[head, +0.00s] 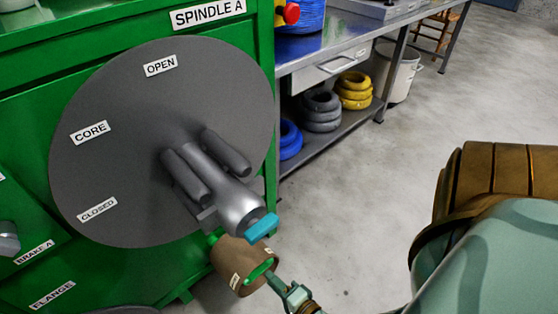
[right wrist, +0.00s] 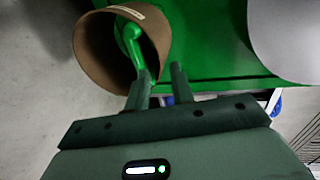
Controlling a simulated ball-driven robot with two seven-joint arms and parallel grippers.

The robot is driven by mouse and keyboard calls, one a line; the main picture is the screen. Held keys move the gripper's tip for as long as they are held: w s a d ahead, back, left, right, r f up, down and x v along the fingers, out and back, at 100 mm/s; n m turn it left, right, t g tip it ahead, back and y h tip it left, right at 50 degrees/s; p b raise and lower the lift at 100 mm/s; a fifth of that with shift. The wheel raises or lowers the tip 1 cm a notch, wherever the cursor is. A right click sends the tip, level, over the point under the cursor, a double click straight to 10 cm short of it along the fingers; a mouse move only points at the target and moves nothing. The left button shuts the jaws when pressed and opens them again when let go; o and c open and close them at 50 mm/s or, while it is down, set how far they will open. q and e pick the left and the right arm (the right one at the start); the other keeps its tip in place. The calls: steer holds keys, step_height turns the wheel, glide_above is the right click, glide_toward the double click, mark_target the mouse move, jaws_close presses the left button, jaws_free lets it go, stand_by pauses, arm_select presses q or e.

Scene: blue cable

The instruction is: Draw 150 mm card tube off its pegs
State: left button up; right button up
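The brown card tube (head: 228,268) with small pale labels hangs at the lower right of the green machine, below the spindle. Green peg parts show inside its open end (head: 262,268). In the right wrist view the tube (right wrist: 92,45) opens towards me, with a bent green peg (right wrist: 128,35) inside it. My right gripper (head: 272,278) is at the tube's near end. In the wrist view its fingers (right wrist: 160,74) stand apart, one at the mouth and one outside the wall, straddling the rim. Contact with the wall is not clear. My left gripper is not in view.
A grey disc (head: 110,120) with a metal spindle (head: 238,205) and teal tip (head: 262,228) sits above the tube. A workbench (head: 335,60) with cable coils (head: 322,110) on its shelf stands behind.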

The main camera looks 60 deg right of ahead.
mark_target(253, 261)
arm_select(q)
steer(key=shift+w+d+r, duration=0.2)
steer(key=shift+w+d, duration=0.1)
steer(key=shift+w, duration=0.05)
arm_select(e)
steer(key=x, duration=0.7)
steer(key=shift+f, duration=0.1)
steer(key=c, duration=0.3)
jaws_close()
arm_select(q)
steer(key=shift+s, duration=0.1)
arm_select(e)
steer(key=shift+s, duration=0.1)
steer(key=shift+s+a+f, duration=0.1)
steer(key=shift+s+f, duration=0.15)
stand_by(0.6)
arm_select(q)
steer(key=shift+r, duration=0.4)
arm_select(e)
steer(key=shift+w+r, duration=0.2)
steer(key=shift+r, duration=0.45)
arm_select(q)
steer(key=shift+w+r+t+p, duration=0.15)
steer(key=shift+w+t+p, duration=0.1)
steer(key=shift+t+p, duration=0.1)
arm_select(e)
steer(key=shift+v, duration=1.05)
stand_by(0.3)
